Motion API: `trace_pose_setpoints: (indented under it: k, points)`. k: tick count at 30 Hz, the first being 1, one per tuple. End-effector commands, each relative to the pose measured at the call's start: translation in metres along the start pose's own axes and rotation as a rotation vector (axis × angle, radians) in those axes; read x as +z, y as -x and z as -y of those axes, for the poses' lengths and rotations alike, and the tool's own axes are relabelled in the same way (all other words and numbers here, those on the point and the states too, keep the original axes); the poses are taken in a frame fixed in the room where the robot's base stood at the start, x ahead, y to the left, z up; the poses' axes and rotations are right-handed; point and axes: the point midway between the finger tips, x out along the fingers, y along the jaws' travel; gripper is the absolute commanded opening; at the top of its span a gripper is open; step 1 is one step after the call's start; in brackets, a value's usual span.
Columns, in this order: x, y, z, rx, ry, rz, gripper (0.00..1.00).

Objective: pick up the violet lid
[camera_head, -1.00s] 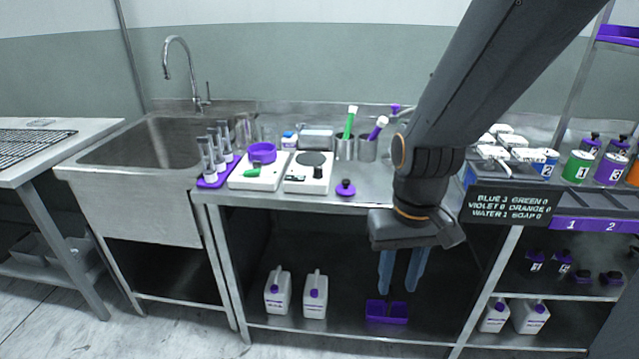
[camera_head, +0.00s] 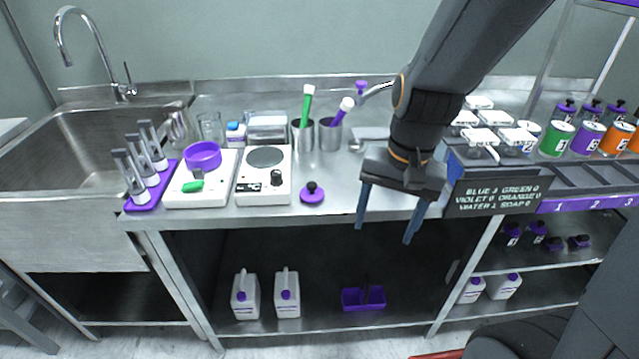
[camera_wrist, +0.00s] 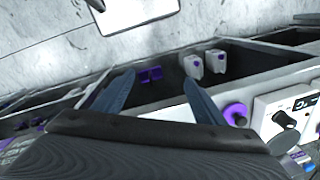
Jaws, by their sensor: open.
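The violet lid (camera_head: 312,193) is a flat violet disc with a black knob. It lies on the steel counter (camera_head: 340,185) near the front edge, just right of the hotplate. In the wrist view the violet lid (camera_wrist: 236,114) shows right of the fingers. My gripper (camera_head: 386,232) is open and empty. It hangs with its fingers down at the counter's front edge, to the right of the lid and apart from it. In the wrist view the two fingers of my gripper (camera_wrist: 158,84) are spread wide with nothing between them.
The white hotplate (camera_head: 264,190) and a white scale (camera_head: 178,193) with a violet bowl (camera_head: 203,155) stand left of the lid. Steel cups (camera_head: 330,135) hold green and violet tools behind it. A black sign (camera_head: 497,196) is at right. A violet caddy (camera_head: 363,299) sits on the lower shelf.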

Motion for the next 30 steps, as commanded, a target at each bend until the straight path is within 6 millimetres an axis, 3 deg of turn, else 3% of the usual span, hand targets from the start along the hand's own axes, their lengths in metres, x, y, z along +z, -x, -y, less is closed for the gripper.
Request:
trace_pose_setpoints:
  k: [9,15,20,30]
  points:
    - [-0.035,0.042,0.087,-0.184,-1.017,0.094,0.65]
    - [-0.052,0.057,0.122,-0.242,-1.445,0.186,0.65]
    - [-0.057,0.059,0.134,-0.257,-1.587,0.223,0.65]
    - [-0.059,0.029,0.144,-0.256,-1.604,0.228,0.65]
